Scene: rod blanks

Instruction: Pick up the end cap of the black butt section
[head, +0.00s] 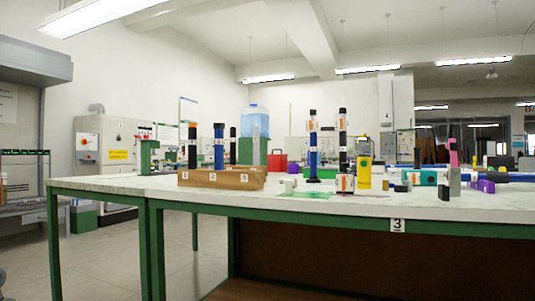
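Several upright rod sections stand on the white workbench (240,194). In and behind the brown rack (225,179) at the left are a black rod with an orange top (192,150), a blue rod with a black top (219,147) and a thinner dark rod (233,146). Further right stand a blue rod (314,160) and a black rod (342,151), each with an orange and white label. Small dark pieces (402,188) lie near the front right. I cannot tell which piece is the black butt section's end cap. Neither of my grippers is in view.
A yellow bottle (364,174), a green sheet (305,194) and a pink upright piece (453,152) are on the bench. Blue rods lie at the right (505,177). The bench has a green front edge with a "3" label (397,225). Open floor (100,265) lies at the left.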

